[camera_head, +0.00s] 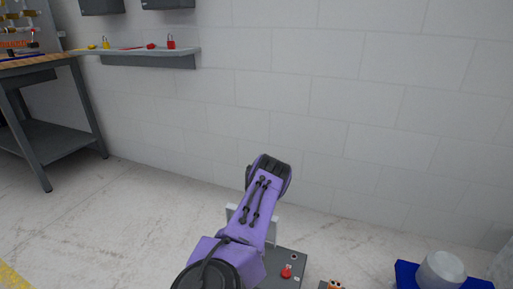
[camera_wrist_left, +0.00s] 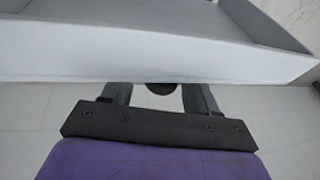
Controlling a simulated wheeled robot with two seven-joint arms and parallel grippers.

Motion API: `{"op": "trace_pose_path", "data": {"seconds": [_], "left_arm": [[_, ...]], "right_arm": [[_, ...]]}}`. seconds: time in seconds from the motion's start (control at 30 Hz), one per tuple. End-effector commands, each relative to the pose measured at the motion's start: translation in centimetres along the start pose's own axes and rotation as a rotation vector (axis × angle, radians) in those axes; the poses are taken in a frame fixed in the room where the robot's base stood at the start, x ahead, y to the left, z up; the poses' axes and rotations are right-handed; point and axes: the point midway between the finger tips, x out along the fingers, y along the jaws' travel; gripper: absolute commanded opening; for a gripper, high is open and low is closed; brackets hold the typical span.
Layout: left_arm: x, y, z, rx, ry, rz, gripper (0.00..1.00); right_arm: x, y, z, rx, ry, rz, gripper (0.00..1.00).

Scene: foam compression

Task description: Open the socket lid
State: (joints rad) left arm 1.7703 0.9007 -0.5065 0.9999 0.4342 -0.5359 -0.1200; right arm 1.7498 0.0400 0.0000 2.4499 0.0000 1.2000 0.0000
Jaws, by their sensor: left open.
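My left arm is purple and rises from the bottom of the head view, where its gripper is hidden. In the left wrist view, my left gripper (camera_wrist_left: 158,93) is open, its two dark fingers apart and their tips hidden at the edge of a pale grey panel. This panel (camera_wrist_left: 150,55), which may be the socket lid, spans the upper part of that view. A dark round part (camera_wrist_left: 160,88) shows between the fingers. In the head view, a pale upright panel (camera_head: 232,212) stands partly behind my arm, by a grey box (camera_head: 291,257) with a red button (camera_head: 287,271). I cannot tell whether the fingers touch the panel.
A blue tray (camera_head: 407,275) with a white round container (camera_head: 441,269) is at the lower right. A small orange object (camera_head: 335,285) lies at the bottom edge. A wall shelf (camera_head: 150,52) holds padlocks. A workbench (camera_head: 45,68) stands at the left; the floor between is clear.

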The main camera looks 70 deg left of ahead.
Motion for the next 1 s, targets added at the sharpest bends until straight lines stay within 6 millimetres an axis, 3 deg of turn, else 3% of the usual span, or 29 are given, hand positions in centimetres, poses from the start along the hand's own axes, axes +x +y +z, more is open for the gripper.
{"op": "trace_pose_path", "data": {"seconds": [0.2,0.4,0.53,1.0], "left_arm": [[-5.8,0.0,-0.3,0.0,0.002,0.004,0.59],[-9.3,0.0,-0.2,0.001,0.0,0.002,0.59],[-10.1,0.1,-0.1,0.002,-0.001,0.001,0.59],[-10.1,0.1,0.0,0.002,0.0,0.0,0.59]], "right_arm": [[-3.6,0.3,-1.5,0.0,0.0,0.0,0.43],[-5.2,0.5,-2.2,0.0,0.0,0.0,0.43],[-5.5,0.5,-2.3,0.0,0.0,0.0,0.43],[-5.3,0.5,-2.2,0.0,0.0,0.0,0.43]]}}
